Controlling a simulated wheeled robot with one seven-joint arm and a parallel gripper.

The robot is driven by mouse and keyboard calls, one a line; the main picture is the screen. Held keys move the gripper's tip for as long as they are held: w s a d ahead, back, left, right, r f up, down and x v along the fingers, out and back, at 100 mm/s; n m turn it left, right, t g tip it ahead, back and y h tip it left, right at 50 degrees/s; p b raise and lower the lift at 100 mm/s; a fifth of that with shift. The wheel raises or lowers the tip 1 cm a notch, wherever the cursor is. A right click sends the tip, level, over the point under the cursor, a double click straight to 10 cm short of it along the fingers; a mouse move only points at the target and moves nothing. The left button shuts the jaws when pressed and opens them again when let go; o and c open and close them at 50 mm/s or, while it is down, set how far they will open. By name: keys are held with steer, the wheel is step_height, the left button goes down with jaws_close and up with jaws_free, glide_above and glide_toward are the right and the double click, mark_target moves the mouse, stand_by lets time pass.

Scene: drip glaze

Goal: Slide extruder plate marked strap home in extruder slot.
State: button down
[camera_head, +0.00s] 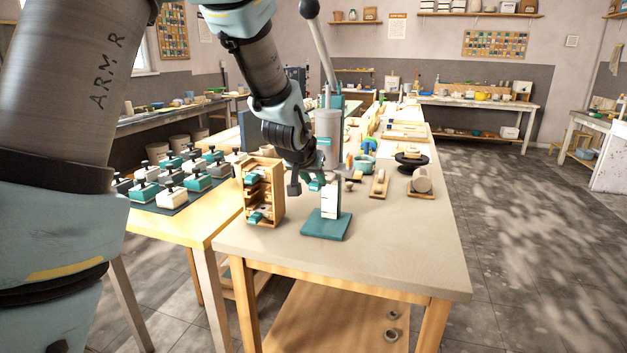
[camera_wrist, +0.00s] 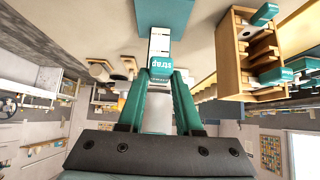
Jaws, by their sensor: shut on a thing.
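My gripper (camera_wrist: 161,82) is shut on the teal extruder plate marked strap (camera_wrist: 162,69), whose label shows between the fingertips. In the head view my gripper (camera_head: 314,184) is at the front of the extruder, right of the wooden rack. The extruder has a teal base (camera_head: 325,226), a pale upright (camera_head: 330,204), a grey barrel (camera_head: 327,130) and a long lever. In the wrist view the pale upright (camera_wrist: 160,44) lies straight beyond the plate. The slot is hidden behind the plate and fingers, so I cannot tell whether the plate is inside it.
A wooden rack (camera_head: 248,204) holding other teal-handled plates stands close left of the extruder. Several lidded blocks (camera_head: 172,199) sit on a mat on the left table. A wooden roller (camera_head: 421,181) lies to the right. The front of the extruder's table (camera_head: 400,260) is clear.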

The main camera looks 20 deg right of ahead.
steer(key=shift+w+d, duration=1.75)
steer(key=shift+w, duration=0.1)
stand_by(1.4)
stand_by(0.6)
steer(key=c, duration=0.5)
jaws_free()
steer(key=shift+r, duration=0.1)
steer(key=shift+p+v, duration=0.65)
steer(key=shift+v, duration=2.35)
steer(key=shift+s, duration=0.1)
